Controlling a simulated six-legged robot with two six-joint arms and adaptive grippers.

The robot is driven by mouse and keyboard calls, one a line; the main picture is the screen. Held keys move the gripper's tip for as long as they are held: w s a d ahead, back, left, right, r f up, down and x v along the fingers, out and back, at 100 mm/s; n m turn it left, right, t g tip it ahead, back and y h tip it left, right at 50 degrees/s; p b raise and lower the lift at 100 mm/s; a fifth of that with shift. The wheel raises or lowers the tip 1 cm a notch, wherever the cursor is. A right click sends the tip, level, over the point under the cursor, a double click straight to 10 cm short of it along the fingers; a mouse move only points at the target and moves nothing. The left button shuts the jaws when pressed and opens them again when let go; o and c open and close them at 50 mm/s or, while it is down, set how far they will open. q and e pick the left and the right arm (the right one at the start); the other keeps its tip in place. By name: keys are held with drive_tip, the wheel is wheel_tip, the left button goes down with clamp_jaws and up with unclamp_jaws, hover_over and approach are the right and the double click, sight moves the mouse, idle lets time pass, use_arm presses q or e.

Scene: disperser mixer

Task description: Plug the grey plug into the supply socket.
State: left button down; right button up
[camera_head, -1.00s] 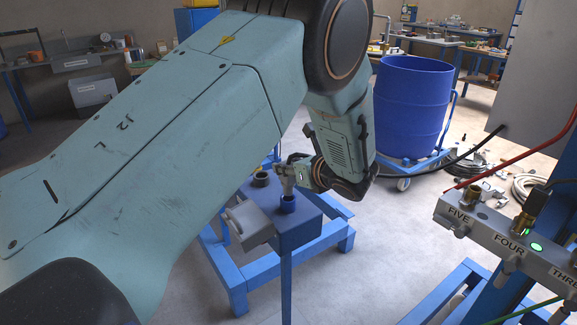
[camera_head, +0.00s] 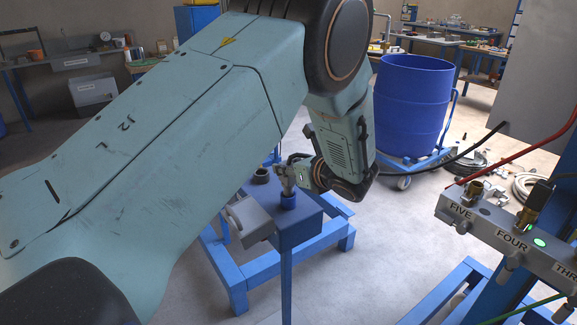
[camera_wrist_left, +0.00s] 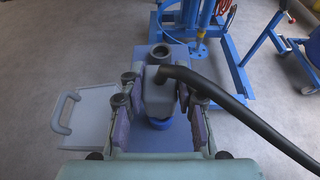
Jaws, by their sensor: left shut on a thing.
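My left gripper (camera_wrist_left: 160,103) is shut on the grey plug (camera_wrist_left: 160,92), with one finger on each side of it. A black cable (camera_wrist_left: 222,97) leaves the plug toward the lower right of the left wrist view. In the head view the left gripper (camera_head: 286,178) is small and partly hidden. My right gripper is not in view.
A dark round fitting (camera_head: 260,176) stands behind the blue socket on the stand top (camera_head: 307,217). A grey handled box (camera_head: 250,218) hangs on the stand's left side. A numbered valve block (camera_head: 510,238) is at right. A blue barrel (camera_head: 413,105) stands behind.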

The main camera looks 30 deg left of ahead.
sight(294, 178)
use_arm(q)
drive_tip(key=shift+s+f+b, duration=0.1)
drive_tip(key=shift+f+b, duration=1)
drive_tip(key=shift+f, duration=0.4)
drive_tip(key=c, duration=0.9)
unclamp_jaws()
wheel_tip(294, 178, up, 10)
idle(0.8)
